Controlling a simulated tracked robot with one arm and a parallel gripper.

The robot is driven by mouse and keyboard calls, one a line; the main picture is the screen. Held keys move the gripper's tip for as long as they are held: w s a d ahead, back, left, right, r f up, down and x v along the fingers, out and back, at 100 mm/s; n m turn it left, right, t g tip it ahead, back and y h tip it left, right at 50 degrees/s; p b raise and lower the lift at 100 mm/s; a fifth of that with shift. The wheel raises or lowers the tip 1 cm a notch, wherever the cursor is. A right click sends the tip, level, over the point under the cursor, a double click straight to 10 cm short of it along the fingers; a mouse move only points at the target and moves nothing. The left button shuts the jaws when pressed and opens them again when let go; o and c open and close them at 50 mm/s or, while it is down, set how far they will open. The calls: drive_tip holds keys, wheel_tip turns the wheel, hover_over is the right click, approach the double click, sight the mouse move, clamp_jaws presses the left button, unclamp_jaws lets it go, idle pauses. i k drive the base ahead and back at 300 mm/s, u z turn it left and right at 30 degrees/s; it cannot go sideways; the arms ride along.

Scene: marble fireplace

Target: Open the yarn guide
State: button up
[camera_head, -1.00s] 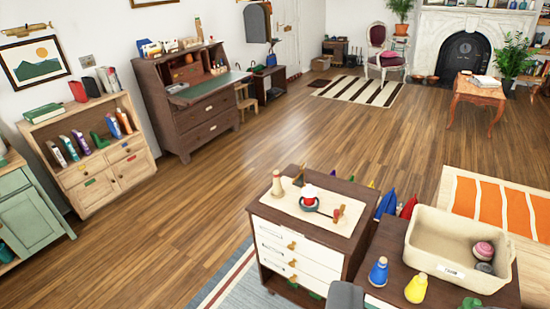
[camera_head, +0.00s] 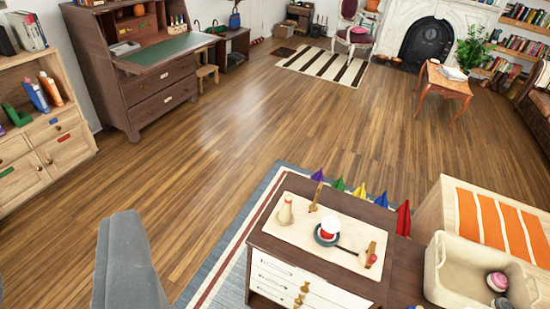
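A small dresser with a dark brown top (camera_head: 262,238) and white drawers stands at the lower middle. On it lies a cream board (camera_head: 300,234) with several small fittings: a pale wooden peg (camera_head: 285,211), a thin wooden post (camera_head: 316,197), a red-and-white piece (camera_head: 330,228) in a dark ring, and a black rod running to a wooden bracket (camera_head: 370,257) with a red spot. I cannot tell which fitting is the yarn guide or whether it is open. A grey rounded part of mine shows at the lower left, apart from the dresser. No gripper fingers are visible.
A cream bin (camera_head: 452,286) with yarn balls stands right of the dresser. Several coloured pointed shapes (camera_head: 360,195) rise behind the dresser. A blue-grey rug (camera_head: 225,252) lies around it. The wooden floor (camera_head: 230,165) beyond is clear; a brown desk (camera_head: 160,88) stands at upper left.

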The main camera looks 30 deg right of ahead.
sight(314, 203)
drive_tip(key=z, duration=0.2)
drive_tip(key=i, duration=1.2)
drive_tip(key=z, duration=1.15)
drive_tip(key=i, duration=0.5)
drive_tip(key=z, duration=0.25)
drive_tip(key=k, duration=0.9)
drive_tip(key=z, duration=0.2)
drive_tip(key=i, duration=0.9)
drive_tip(key=u, duration=0.1)
